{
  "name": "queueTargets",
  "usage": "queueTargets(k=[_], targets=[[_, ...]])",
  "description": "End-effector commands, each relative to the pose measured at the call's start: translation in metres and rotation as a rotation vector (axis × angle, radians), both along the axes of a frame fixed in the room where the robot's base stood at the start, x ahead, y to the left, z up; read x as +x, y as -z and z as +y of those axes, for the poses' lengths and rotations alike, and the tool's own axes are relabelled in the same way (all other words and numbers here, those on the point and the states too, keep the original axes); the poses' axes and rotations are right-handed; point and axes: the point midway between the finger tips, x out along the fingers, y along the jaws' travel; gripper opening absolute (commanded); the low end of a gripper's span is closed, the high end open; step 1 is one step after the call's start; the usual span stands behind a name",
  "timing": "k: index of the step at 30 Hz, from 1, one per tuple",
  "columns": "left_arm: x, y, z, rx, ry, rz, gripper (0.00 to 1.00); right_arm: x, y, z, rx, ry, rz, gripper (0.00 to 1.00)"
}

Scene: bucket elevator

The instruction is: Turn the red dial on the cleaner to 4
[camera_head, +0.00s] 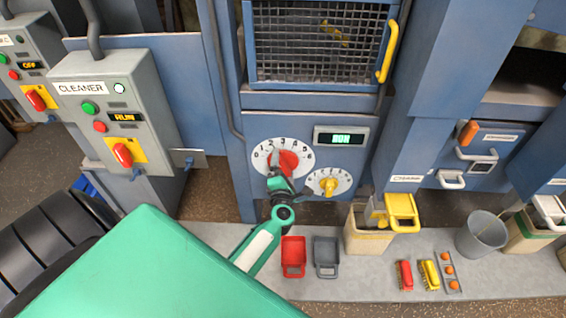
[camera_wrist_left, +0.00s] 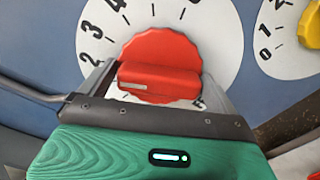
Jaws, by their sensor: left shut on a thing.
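The red dial (camera_head: 289,160) sits on a white numbered face on the blue cleaner front (camera_head: 240,190), under a mesh window. In the left wrist view the red dial (camera_wrist_left: 160,50) shows a raised grip bar with a pale mark at its left end. The bar points left, below the numeral 2; the lowest numerals are hidden by the gripper. My left gripper (camera_head: 279,172) is at the dial. In the wrist view its fingers (camera_wrist_left: 158,84) are at the two ends of the bar, shut on it. My right gripper is not in view.
A yellow dial (camera_head: 328,184) is close to the lower right, with a small display (camera_head: 340,137) above. A grey CLEANER control box (camera_head: 115,110) stands left. Red and grey scoops (camera_head: 293,255), bins, brushes and a grey bucket (camera_head: 482,235) rest on the ledge below.

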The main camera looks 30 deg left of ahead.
Motion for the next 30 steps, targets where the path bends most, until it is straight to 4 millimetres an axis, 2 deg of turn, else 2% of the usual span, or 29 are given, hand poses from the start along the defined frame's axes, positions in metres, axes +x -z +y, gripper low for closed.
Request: queueTargets(k=[1, 15, 30], targets=[[0.0, -0.003, -0.001, 0.034, 0.001, 0.025, 0.72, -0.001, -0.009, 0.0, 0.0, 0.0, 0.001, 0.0], [0.0, -0.001, -0.001, 0.411, 0.002, 0.256, 0.72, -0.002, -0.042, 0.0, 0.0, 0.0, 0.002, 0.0], [0.0, 0.002, -0.002, 0.682, 0.004, 0.422, 0.72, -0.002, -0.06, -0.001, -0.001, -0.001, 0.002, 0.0]])
